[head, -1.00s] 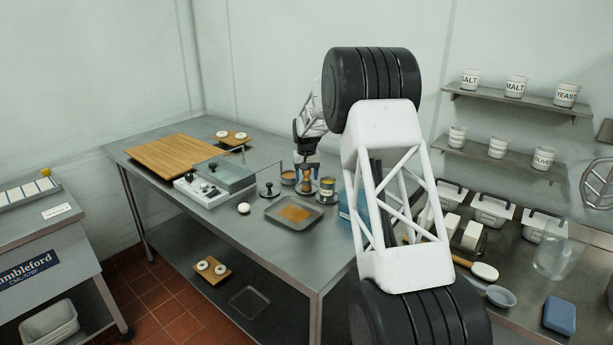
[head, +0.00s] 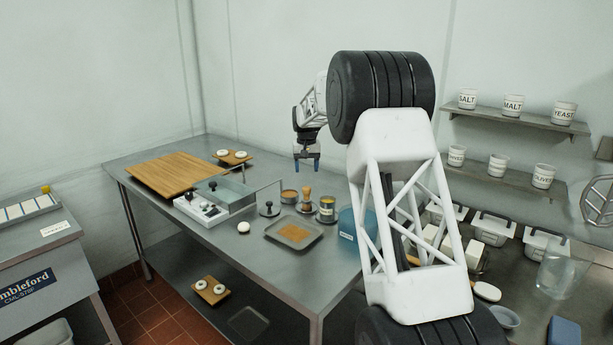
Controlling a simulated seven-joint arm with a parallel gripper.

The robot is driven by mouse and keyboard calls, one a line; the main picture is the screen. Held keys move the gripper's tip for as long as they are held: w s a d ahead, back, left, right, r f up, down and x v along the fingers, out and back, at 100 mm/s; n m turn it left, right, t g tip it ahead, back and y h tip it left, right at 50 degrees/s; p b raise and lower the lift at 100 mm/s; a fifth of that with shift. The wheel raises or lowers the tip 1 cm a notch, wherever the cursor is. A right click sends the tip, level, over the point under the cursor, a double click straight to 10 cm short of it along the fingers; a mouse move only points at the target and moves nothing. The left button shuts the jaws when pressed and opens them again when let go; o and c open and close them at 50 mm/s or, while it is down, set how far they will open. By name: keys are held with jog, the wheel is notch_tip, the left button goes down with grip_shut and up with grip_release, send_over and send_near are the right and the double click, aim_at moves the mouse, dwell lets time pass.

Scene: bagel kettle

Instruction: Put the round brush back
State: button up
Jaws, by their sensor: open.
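A small upright item with a light wooden knob handle (head: 305,197), which looks like the round brush, stands on the steel table (head: 230,268). It sits between two short round containers, a brown-topped one (head: 289,196) on its left and a labelled tin (head: 327,207) on its right. Its lower end is small in view, so I cannot tell whether it rests in a holder. There is a clear gap between the fingertips and the handle.
A tray with brown powder (head: 314,247) lies in front of the handled item. A dark knobbed disc (head: 269,209), a white ball (head: 243,227) and a white-and-glass device (head: 208,207) are to the left. A blue container (head: 346,228) stands right, partly behind my arm.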

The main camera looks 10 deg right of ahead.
jog(key=shift+r, duration=0.4)
dwell(0.6)
jog(key=shift+s+r, duration=0.2)
jog(key=shift+s, duration=0.05)
jog(key=s+d+r, duration=0.2)
jog(key=s+r, duration=0.3)
jog(key=s, duration=0.7)
jog(key=s+d+r+t, duration=0.1)
jog(key=s+r, duration=0.4)
jog(key=s, duration=0.7)
jog(key=s+d+r, duration=0.2)
jog(key=s+r, duration=0.2)
jog(key=s, duration=0.8)
jog(key=s+f, duration=0.3)
jog(key=s, duration=0.9)
jog(key=s+d+f+t, duration=0.1)
jog(key=s+f, duration=0.2)
jog(key=s, duration=1)
jog(key=s+d+f, duration=0.1)
jog(key=s+f, duration=0.2)
jog(key=s, duration=0.9)
jog(key=shift+s+d+f+t, duration=0.15)
jog(key=shift+d+f+t, duration=0.1)
jog(key=shift+f+t, duration=0.1)
